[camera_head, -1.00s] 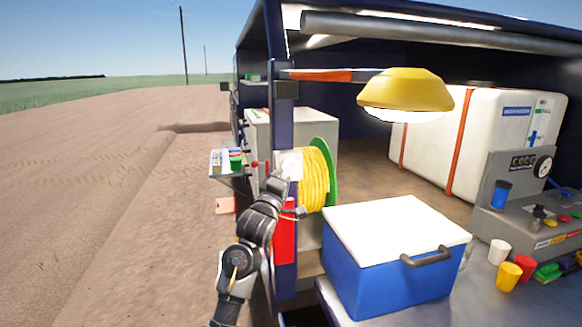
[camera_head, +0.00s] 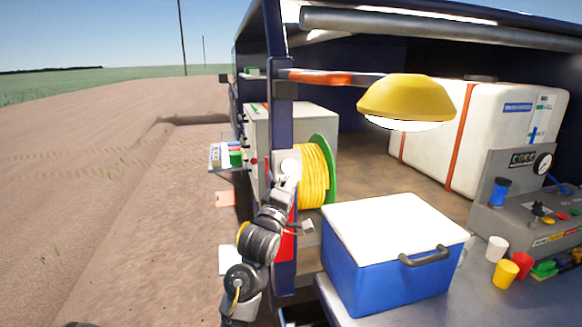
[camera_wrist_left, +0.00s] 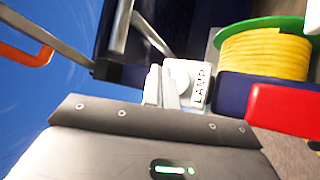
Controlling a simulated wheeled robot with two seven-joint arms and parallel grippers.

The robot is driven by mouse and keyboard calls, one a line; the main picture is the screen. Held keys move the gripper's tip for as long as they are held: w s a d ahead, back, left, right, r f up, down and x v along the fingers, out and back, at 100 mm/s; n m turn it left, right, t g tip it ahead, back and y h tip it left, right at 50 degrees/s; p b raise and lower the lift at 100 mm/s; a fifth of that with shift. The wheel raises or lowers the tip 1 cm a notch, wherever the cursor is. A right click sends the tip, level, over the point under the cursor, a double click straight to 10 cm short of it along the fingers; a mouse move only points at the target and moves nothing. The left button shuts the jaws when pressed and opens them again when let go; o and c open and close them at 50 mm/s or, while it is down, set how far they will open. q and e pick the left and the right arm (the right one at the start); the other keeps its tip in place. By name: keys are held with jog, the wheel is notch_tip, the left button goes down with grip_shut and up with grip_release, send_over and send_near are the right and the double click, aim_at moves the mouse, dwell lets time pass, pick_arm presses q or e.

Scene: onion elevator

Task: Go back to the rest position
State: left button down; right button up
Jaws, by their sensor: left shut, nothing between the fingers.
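My left arm comes up from the bottom of the head view. Its gripper (camera_head: 288,184) is just below a white switch box on the dark blue post. In the left wrist view the two pale fingers (camera_wrist_left: 161,88) are together with nothing between them. They are close beside the white box marked LAMP (camera_wrist_left: 190,84); I cannot tell whether they touch it. The yellow lamp (camera_head: 406,100) hangs from an arm off the post, its underside bright. My right gripper is out of view.
A yellow hose reel (camera_head: 313,176) with a green rim is right of the post. A blue cooler with a white lid (camera_head: 393,226) stands on the counter. Red, yellow and white cups are at the right. A small shelf (camera_head: 226,158) juts out left of the post. Open dirt ground lies left.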

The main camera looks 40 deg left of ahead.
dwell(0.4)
